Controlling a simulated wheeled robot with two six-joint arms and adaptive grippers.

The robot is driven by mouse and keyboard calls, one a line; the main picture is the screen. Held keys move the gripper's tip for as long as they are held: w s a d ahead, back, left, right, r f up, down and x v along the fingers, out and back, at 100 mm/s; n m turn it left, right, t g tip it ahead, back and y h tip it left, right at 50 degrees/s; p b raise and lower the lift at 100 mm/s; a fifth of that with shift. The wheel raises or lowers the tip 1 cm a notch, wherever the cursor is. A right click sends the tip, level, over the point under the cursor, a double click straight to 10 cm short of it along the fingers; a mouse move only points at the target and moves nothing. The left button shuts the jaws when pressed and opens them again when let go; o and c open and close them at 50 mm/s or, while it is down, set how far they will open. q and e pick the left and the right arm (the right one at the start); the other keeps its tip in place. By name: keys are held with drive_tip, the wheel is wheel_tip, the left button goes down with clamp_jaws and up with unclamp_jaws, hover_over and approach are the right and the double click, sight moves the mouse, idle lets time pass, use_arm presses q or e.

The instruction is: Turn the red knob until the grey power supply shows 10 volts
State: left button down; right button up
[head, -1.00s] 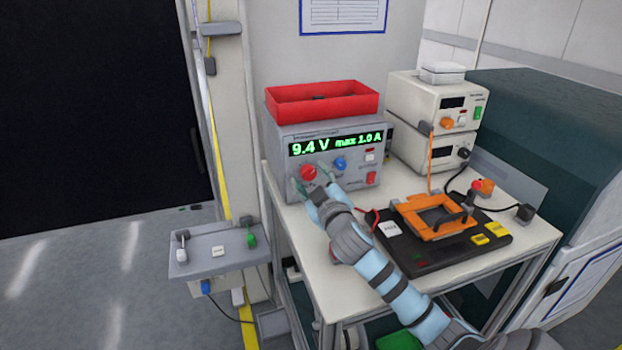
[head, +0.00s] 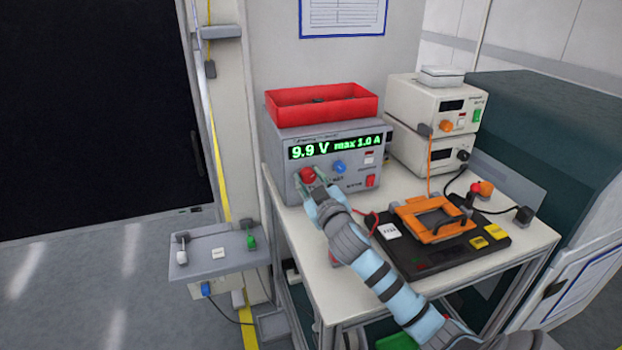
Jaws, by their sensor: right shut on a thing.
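The grey power supply (head: 331,180) stands at the left of the white table. Its green display (head: 335,147) reads 9.9 V and max 1.0 A. The red knob (head: 307,174) is on its front at the lower left. My right gripper (head: 308,178) reaches up to the front panel and is shut on the red knob, with a finger on each side of it. A blue knob (head: 339,167) sits to the right of the red one. My left gripper is not in view.
A red open bin (head: 322,104) sits on top of the power supply. Two stacked beige units (head: 432,110) stand to the right. A black board (head: 435,262) with an orange frame (head: 434,220) lies on the table (head: 312,247) right of my arm.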

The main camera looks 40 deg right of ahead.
sight(306, 137)
drive_tip(key=o, duration=1.1)
drive_tip(key=shift+o, duration=0.2)
wheel_tip(306, 137, up, 10)
drive_tip(key=shift+f, duration=0.1)
